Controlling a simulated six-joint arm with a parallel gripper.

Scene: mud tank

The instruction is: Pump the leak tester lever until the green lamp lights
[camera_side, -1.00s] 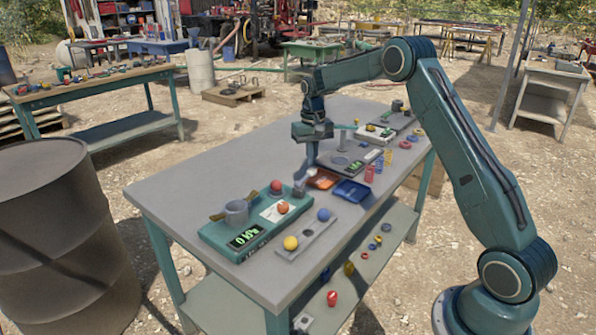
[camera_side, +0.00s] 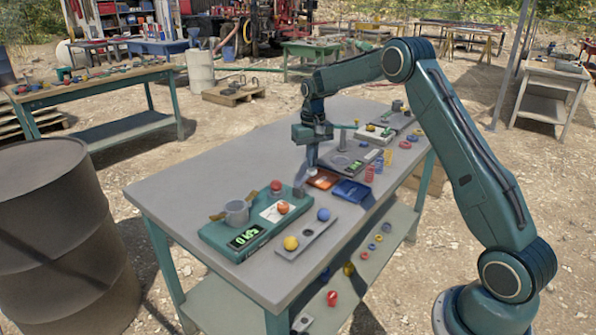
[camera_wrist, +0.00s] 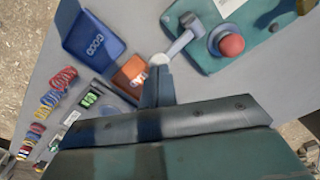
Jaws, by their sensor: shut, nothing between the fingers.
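A teal tester (camera_side: 235,237) with a green digital readout lies at the near left of the bench; its digits are too small to read surely. It bears a grey cup, a red dome (camera_side: 276,187) and an orange dome (camera_side: 283,208). In the wrist view a grey lever (camera_wrist: 181,44) runs from a mount beside the red dome (camera_wrist: 231,44) to a pale round end (camera_wrist: 159,59). My gripper (camera_wrist: 157,78) is shut and empty, its tips right by that end; contact is unclear. In the side view my gripper (camera_side: 312,164) is over the bench. I make out no lit green lamp.
An orange tray (camera_side: 323,179) and a blue tray (camera_side: 351,191) lie close to my gripper. A grey plate (camera_side: 305,240) with yellow and blue balls lies in front of the tester. Coloured rings and other instruments fill the far end; the left edge is clear.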

